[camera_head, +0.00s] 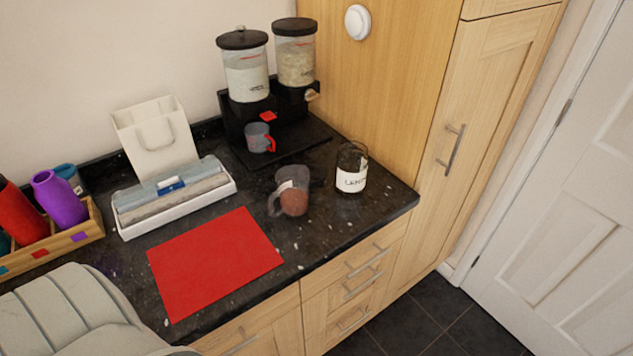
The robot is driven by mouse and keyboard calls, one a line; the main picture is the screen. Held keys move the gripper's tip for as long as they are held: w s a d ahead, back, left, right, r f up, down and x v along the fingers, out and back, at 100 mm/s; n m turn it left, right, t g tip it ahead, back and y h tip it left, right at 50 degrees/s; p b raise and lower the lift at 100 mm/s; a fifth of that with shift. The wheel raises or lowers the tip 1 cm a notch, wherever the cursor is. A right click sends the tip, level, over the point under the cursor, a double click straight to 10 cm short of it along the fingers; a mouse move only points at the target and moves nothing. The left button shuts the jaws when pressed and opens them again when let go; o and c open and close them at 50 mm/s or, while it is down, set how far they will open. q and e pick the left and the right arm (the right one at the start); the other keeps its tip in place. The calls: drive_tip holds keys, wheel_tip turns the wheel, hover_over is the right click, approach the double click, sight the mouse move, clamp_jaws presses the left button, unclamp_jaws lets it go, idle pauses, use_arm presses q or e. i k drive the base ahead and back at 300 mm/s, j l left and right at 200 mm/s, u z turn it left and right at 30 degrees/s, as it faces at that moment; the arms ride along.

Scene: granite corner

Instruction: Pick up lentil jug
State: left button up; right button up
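A clear jug (293,203) with a handle on its left side stands on the black granite counter, right of the red mat. Reddish-brown contents, possibly lentils, show in its lower part. A dark glass jar (352,169) with a white label, on which "LEN" can be read, stands to its right near the counter's right end. The jug and jar are apart. Neither of my grippers is in view.
A red mat (215,262) lies in front. Behind it are a white tray of folded cloths (175,195) and a white bag (155,135). A dispenser (238,115) has a red-handled cup (258,138) at its front. A bottle crate (60,242) and a pale ribbed object (75,310) are left.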

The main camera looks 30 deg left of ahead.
sight(293, 182)
drive_tip(key=u, duration=0.35)
drive_tip(key=l+u, duration=0.15)
drive_tip(key=u, duration=0.2)
drive_tip(key=i+l+u, duration=0.1)
drive_tip(key=u, duration=0.2)
